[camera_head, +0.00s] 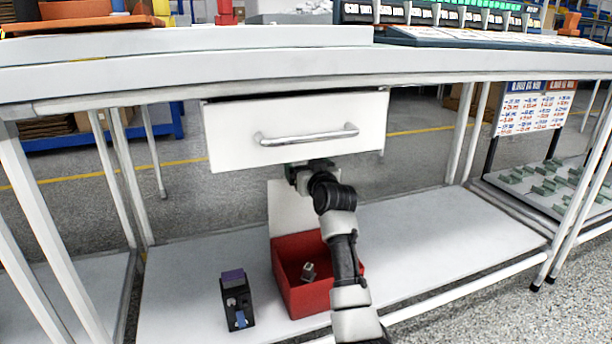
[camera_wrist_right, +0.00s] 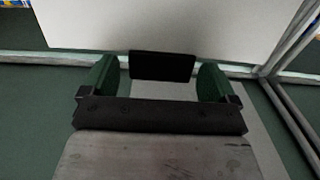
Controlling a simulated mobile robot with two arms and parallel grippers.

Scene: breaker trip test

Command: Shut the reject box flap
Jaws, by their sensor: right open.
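The reject box (camera_head: 281,286) is a red open-topped bin on the lower shelf. Its white flap (camera_head: 290,212) stands upright at the back edge, so the box is open. A small grey metal part (camera_head: 308,271) lies inside. My right gripper (camera_head: 297,174) is at the top of the flap, just under the drawer, and hides that edge. In the right wrist view its green fingers (camera_wrist_right: 155,82) are apart, with a black block (camera_wrist_right: 162,66) between them in front of a white panel (camera_wrist_right: 180,28). I cannot tell whether the fingers touch the flap. My left gripper is out of view.
A white drawer (camera_head: 235,140) with a metal handle (camera_head: 306,136) hangs closely above my right gripper. A black device (camera_head: 236,305) with a purple top and blue lever stands left of the box. Table legs (camera_head: 123,175) flank the shelf (camera_head: 430,250), which is bare to the right.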

